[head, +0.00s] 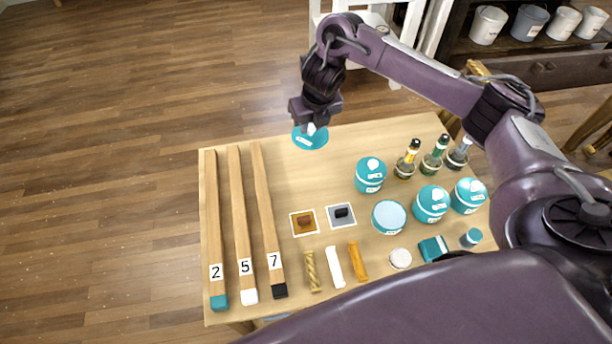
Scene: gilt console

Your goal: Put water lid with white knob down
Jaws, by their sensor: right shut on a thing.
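The water lid (309,139) is a teal disc with a white label and a white knob that is partly hidden by the fingers. My right gripper (311,126) points down and is shut on it at the knob, over the back left part of the table. I cannot tell whether the lid touches the tabletop. A teal jar without a lid (389,218) stands mid-table, with a pale blue round top. My left gripper is not in view.
Lidded teal jars (370,175) and (432,204) stand on the wooden table (330,168), with several bottles (406,164) behind. Three long bars (239,210) marked 2, 5 and 7 lie at left. Two small square pads (304,222) lie mid-table. The table around the lid is clear.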

